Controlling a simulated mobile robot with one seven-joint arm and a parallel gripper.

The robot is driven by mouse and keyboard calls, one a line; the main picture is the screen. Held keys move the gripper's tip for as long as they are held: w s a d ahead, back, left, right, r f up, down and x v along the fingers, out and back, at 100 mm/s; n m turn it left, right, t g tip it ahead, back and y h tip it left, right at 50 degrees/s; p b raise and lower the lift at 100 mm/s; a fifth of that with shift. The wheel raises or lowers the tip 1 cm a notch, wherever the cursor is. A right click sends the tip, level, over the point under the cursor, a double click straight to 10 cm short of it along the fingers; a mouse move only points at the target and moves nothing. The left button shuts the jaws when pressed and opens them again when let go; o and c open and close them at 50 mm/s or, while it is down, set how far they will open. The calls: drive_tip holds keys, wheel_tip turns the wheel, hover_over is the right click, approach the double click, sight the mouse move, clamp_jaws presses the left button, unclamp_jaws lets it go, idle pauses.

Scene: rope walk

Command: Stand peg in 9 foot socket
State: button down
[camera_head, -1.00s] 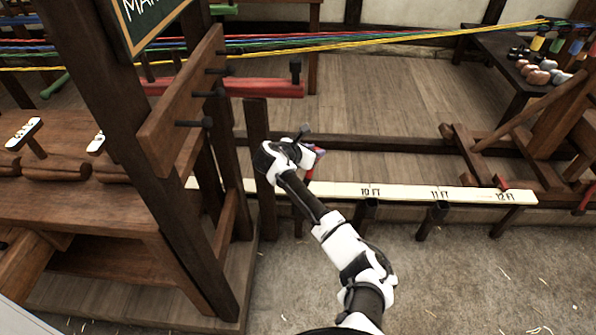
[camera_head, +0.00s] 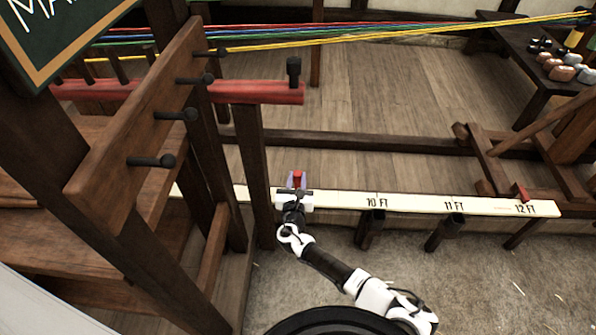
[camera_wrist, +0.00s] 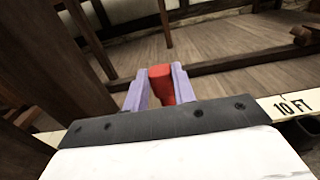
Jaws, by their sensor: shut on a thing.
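My gripper (camera_head: 297,183) is shut on a red peg (camera_wrist: 161,84), with the purple fingers on either side of it in the wrist view. In the head view the red peg (camera_head: 298,177) shows as a small red top between the fingers. The gripper is over the cream measuring board (camera_head: 410,203), left of its 10 FT mark. The 9 foot mark and its socket are not visible; my arm and hand cover that stretch of board. Whether the peg touches anything below cannot be told.
A dark post (camera_head: 252,170) stands just left of my gripper. Dark sockets (camera_head: 369,231) hang from the board under 10 FT and 11 FT. A red rail (camera_head: 255,92) and a pegged plank (camera_head: 140,140) are at the left. Colored ropes (camera_head: 400,35) stretch across the back.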

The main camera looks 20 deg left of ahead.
drive_tip(key=shift+f+b, duration=5.1)
drive_tip(key=shift+f, duration=0.9)
drive_tip(key=c, duration=1.1)
unclamp_jaws()
drive_tip(key=shift+s, duration=0.15)
